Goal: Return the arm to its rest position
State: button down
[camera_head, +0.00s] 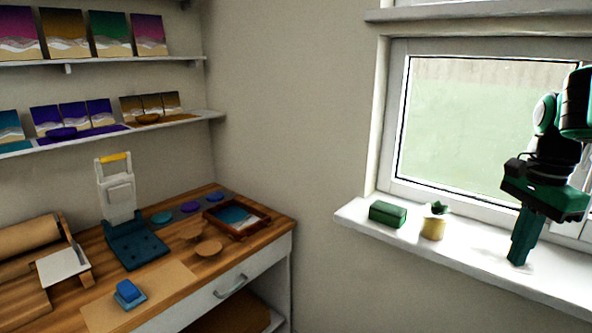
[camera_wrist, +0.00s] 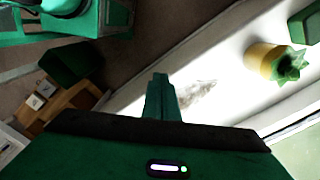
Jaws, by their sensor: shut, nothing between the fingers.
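My gripper (camera_head: 520,260) is at the right of the head view, pointing down over the white windowsill (camera_head: 480,272). Its dark green fingers are together with nothing between them. In the wrist view the shut fingers (camera_wrist: 161,92) point at the sill, where a grey smudge or shadow lies beside them. I cannot tell whether the fingertips touch the sill. My arm comes in from the right edge of the head view, in front of the window.
A potted plant (camera_head: 433,225) and a green box (camera_head: 388,214) stand on the sill left of my gripper. The window (camera_head: 470,120) is close behind. A wooden workbench (camera_head: 180,265) with a framed tray (camera_head: 237,217) is at the left, below shelves of pictures.

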jog(key=s+a+f+n, duration=0.1)
jog(key=s+f+n, duration=0.4)
jog(key=s, duration=0.3)
jog(key=s+a+f+n, duration=0.1)
jog(key=s+f+n, duration=0.4)
jog(key=s, duration=0.3)
jog(key=shift+s+f+n, duration=0.15)
jog(key=shift+s+n, duration=0.1)
jog(key=shift+n, duration=0.15)
jog(key=shift+w+d+f, duration=0.1)
jog(key=shift+w+f, duration=0.15)
jog(key=shift+w, duration=0.4)
jog(key=c, duration=2.1)
grip_release()
jog(key=shift+o, duration=0.4)
jog(key=shift+s, duration=0.1)
